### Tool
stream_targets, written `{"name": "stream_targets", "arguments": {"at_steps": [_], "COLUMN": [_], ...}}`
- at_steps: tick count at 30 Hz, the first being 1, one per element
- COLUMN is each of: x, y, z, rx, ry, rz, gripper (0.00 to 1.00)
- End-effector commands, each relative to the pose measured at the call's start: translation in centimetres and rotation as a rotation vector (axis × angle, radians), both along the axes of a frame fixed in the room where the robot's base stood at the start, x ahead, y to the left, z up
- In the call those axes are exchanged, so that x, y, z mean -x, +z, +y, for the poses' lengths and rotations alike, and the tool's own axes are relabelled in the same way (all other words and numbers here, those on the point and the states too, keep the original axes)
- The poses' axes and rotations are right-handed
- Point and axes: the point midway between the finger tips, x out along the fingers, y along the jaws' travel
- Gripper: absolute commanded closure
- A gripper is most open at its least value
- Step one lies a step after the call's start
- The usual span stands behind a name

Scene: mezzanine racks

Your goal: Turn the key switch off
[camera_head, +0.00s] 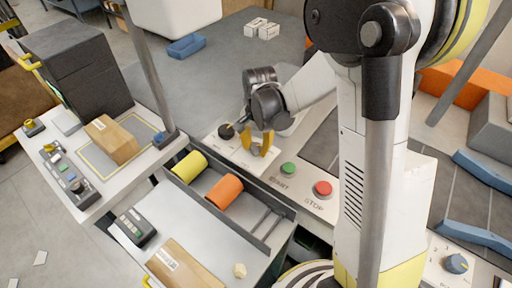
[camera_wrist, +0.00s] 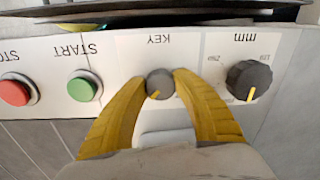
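The key switch (camera_wrist: 159,83) is a small dark round knob under the label KEY on a pale panel. A short yellow mark on it points down and slightly left in the wrist view. The yellow fingers of my gripper (camera_wrist: 160,78) stand on both sides of the knob, with their tips appearing to touch it. In the head view my gripper (camera_head: 256,144) is down at the panel (camera_head: 300,201), and its fingers and wrist hide the key switch there.
The green START button (camera_wrist: 83,86) and red STOP button (camera_wrist: 16,91) lie to one side of the key switch. A larger dark mm dial (camera_wrist: 248,80) is on the other side. A yellow roll (camera_head: 189,167) and an orange roll (camera_head: 224,190) lie in a tray nearby.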

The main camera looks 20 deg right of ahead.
Motion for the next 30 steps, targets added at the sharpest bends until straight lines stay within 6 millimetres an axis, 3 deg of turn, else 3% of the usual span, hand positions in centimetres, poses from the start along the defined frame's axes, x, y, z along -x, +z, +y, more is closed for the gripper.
{"name": "stream_targets", "arguments": {"at_steps": [1,2,14,30], "x": [0.00,0.00,0.01,0.00], "y": [0.01,0.01,-0.01,-0.04], "z": [0.00,0.00,-0.01,-0.04], "rx": [0.000,0.000,-0.001,-0.001], "ry": [0.000,0.000,0.057,0.496], "rz": [0.000,0.000,0.001,0.001], "gripper": [0.91,0.97,0.98,0.98]}}
